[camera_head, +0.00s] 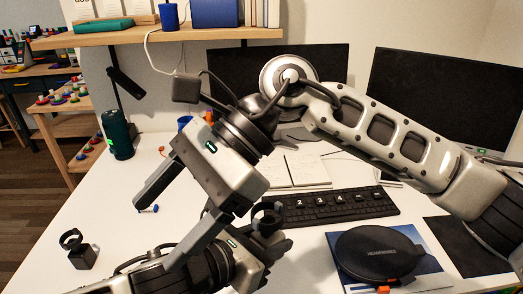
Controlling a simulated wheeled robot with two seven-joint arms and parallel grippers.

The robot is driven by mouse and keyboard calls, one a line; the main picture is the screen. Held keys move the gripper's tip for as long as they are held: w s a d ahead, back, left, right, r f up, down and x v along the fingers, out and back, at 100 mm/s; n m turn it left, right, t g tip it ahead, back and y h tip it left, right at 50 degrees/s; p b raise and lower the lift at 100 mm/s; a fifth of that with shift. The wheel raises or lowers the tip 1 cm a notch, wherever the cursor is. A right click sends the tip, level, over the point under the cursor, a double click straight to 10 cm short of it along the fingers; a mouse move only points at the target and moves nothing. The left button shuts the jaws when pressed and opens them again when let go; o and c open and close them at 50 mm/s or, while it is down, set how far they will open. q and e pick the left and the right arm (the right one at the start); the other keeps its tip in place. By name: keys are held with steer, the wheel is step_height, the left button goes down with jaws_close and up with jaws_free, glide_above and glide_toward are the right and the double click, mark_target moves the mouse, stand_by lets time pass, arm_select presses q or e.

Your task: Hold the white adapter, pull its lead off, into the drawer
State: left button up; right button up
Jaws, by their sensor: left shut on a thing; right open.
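My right arm reaches in from the right. Its gripper (155,236) points down and left over the desk, its two fingers spread wide with nothing visible between them. My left gripper (275,246) is further right and lower. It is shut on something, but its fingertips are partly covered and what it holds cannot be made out. A thin white lead (149,54) hangs in a curve from the shelf and passes behind my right arm. The white adapter cannot be picked out.
A keyboard (335,205) and a round black case (377,254) lie right. A wooden shelf (215,34) and monitors (440,95) are behind.

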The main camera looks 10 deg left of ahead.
steer(key=w+d+n+t+h, duration=0.1)
steer(key=w+d+t+h, duration=0.3)
steer(key=w, duration=0.1)
steer(key=r+t+h, duration=0.2)
steer(key=t+h, duration=0.1)
steer(key=h, duration=0.1)
glide_above(262, 211)
steer(key=shift+f, duration=0.25)
step_height(262, 211, down, 11)
steer(key=shift+f, duration=0.15)
steer(key=c, duration=1.2)
steer(key=shift+o, duration=0.2)
steer(key=shift+r, duration=0.2)
steer(key=shift+r, duration=0.95)
